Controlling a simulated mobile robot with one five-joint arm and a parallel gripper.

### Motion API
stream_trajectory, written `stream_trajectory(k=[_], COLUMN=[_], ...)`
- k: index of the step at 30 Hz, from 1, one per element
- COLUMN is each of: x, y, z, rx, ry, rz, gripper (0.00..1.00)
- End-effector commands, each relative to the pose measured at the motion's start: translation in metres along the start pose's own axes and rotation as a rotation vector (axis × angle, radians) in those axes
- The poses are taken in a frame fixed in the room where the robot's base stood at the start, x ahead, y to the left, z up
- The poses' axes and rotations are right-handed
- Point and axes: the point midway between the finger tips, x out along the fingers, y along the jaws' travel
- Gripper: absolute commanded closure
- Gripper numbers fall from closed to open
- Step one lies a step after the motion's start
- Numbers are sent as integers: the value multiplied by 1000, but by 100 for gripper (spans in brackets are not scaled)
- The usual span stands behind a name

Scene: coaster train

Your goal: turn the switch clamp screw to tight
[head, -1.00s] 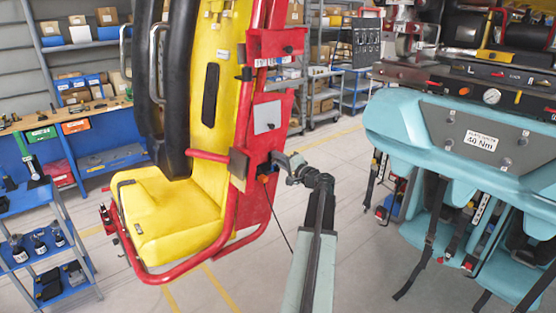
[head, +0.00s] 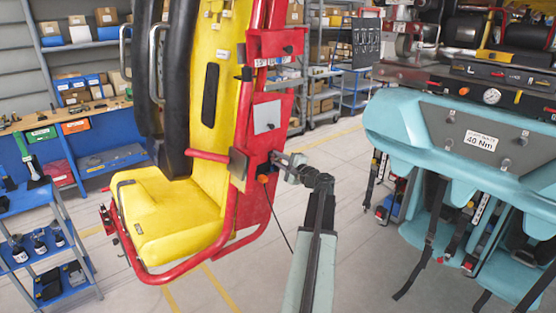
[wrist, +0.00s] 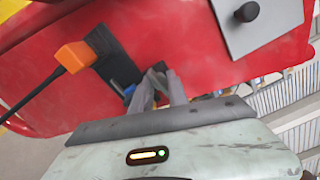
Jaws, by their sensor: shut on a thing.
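The orange switch (wrist: 76,56) sits on a black bracket (wrist: 113,52) on the red side panel of the yellow seat, with a black cable leading off it. The switch also shows small in the head view (head: 263,179). My gripper (wrist: 160,74) reaches the panel beside the bracket, its fingers shut at a small dark part that they mostly cover. This is where the clamp screw seems to be; its angle cannot be read. A bit of blue shows just left of the fingers. In the head view, my gripper (head: 277,159) meets the panel from the right.
A grey plate with a black knob (wrist: 246,12) is on the panel above right of my gripper. The yellow seat (head: 165,215) with its red tube frame stands left. A turquoise seat unit (head: 400,125) stands right. Clear floor lies between them.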

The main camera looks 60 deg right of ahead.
Motion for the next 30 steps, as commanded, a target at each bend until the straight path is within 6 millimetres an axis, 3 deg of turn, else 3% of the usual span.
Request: stream_trajectory(k=[9, 10, 12, 23, 30], x=[0, 0, 0, -5, -50], y=[1, 1, 1, 0, 1], z=[0, 0, 0, 0, 1], rx=[-1, -1, -1, -1, -1], ry=[-2, -2, -2, 0, 1], rz=[2, 2, 2, 1, 0], gripper=[100, 78, 58, 58, 58])
